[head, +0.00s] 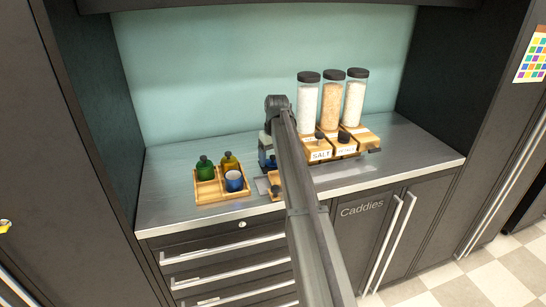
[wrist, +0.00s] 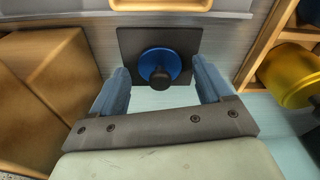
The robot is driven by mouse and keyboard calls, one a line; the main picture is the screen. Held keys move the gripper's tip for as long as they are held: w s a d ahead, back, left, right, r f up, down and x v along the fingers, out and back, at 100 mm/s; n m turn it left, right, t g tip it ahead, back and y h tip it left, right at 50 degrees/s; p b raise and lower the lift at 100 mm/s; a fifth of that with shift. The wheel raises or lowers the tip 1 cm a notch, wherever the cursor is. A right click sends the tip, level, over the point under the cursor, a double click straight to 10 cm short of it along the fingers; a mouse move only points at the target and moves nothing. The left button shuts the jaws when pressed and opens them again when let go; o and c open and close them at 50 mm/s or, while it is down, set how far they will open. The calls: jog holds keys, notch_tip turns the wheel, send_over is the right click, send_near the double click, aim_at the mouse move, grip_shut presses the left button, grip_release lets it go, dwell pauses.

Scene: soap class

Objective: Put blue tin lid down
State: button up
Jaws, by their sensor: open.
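The blue tin lid (wrist: 172,57) is a round blue disc with a black knob. In the wrist view it lies on or just above a dark square plate (wrist: 131,41); I cannot tell which. My gripper (wrist: 160,77) is open, with one blue-grey finger on each side of the lid and a visible gap to it. In the head view my arm hides much of this spot, and a small blue patch (head: 271,162) shows by the gripper. An open blue tin (head: 234,181) stands in the wooden caddy (head: 209,200) to the left.
A green tin (head: 205,169) and a yellow tin (head: 229,162) share the caddy. Several tall jars, such as the white-filled one (head: 307,103), stand on wooden dispensers (head: 342,148) at right. A teal wall (head: 190,60) backs the metal counter (head: 162,190). The counter's left end is clear.

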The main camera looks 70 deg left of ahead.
aim_at(275, 164)
notch_tip(275, 164, up, 12)
jog(key=d, duration=0.1)
jog(key=shift+w+d+r, duration=0.15)
jog(key=shift+d, duration=0.05)
dwell(0.4)
dwell(0.5)
